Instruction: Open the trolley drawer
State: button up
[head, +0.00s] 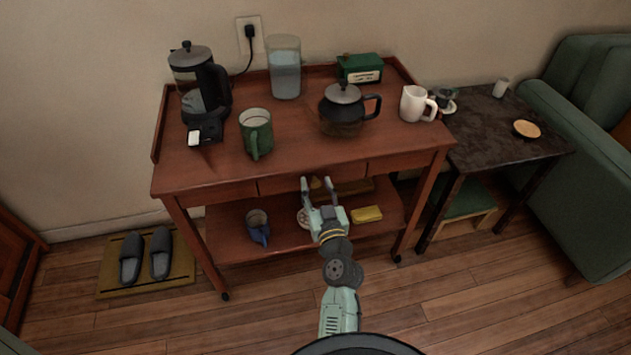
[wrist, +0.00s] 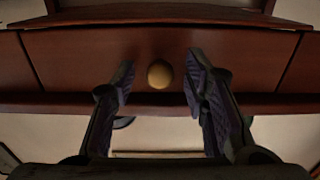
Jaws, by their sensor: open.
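The trolley (head: 300,150) is a reddish-brown wooden cart with a row of drawer fronts under its top. The middle drawer (head: 280,185) looks closed, flush with the fronts beside it. In the wrist view its front (wrist: 90,58) carries a round brass knob (wrist: 160,74). My gripper (head: 317,183) is in front of this drawer. In the wrist view my gripper (wrist: 158,85) is open, with one finger on each side of the knob. A gap shows between each finger and the knob, and I see no contact.
A coffee maker (head: 200,85), green mug (head: 256,133), water pitcher (head: 284,68), dark teapot (head: 342,110) and white mug (head: 414,103) stand on the trolley top. The lower shelf holds a blue mug (head: 257,226) and a yellow item (head: 367,214). Slippers (head: 160,252) lie left; a dark side table (head: 490,130) stands right.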

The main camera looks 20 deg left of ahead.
jog(key=shift+c, duration=0.3)
grip_shut()
dwell(0.3)
dwell(0.4)
